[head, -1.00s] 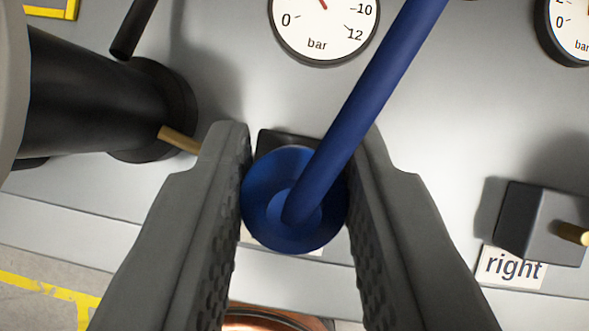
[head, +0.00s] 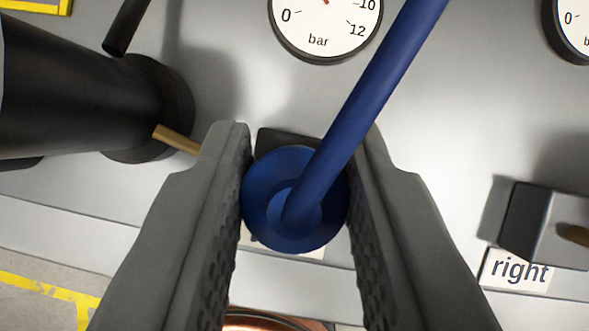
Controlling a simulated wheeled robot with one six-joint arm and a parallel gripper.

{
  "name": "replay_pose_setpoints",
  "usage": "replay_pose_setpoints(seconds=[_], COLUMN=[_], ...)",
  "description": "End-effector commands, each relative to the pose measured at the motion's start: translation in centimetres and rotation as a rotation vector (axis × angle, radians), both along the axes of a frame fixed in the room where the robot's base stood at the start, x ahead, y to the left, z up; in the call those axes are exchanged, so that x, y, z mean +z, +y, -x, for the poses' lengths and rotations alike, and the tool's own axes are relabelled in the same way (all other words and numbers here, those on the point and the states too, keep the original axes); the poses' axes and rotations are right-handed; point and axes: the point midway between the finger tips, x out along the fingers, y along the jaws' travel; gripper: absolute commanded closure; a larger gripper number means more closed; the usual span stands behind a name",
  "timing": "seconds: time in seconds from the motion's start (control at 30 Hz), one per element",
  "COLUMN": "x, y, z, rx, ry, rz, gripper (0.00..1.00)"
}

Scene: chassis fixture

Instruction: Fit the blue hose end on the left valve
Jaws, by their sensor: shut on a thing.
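My gripper (head: 296,215) is shut on the blue hose end (head: 268,222), a round blue piece between its two dark ridged fingers. The blue hose (head: 370,100) runs from it up and to the right. A dark block (head: 285,138) shows just behind the hose end, mostly hidden by it; a white label below the block is also covered, so I cannot read it. I cannot tell whether the hose end touches the block. The right valve (head: 545,222), a grey block with a brass stub, sits at the right above a label reading "right".
A large black cylinder (head: 70,105) stands out at the left, with a brass rod (head: 177,139) beside my left finger. A pressure gauge (head: 322,25) is above, another (head: 570,25) at the upper right. A copper-coloured round thing (head: 255,322) shows at the bottom.

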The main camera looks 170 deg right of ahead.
Motion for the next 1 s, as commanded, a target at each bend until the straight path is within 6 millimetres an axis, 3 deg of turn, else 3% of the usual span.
replay_pose_setpoints(seconds=[0.43, 0.47, 0.57, 1.0], x=[-0.3, -0.3, -0.3, 0.7], y=[0.0, 0.0, 0.0, 0.0], z=[0.0, 0.0, 0.0, 0.0], rx=[0.0, 0.0, 0.0, 0.0], ry=[0.0, 0.0, 0.0, -0.002], rz=[0.0, 0.0, 0.0, 0.0], gripper=[0.98, 0.69, 0.49, 0.49])
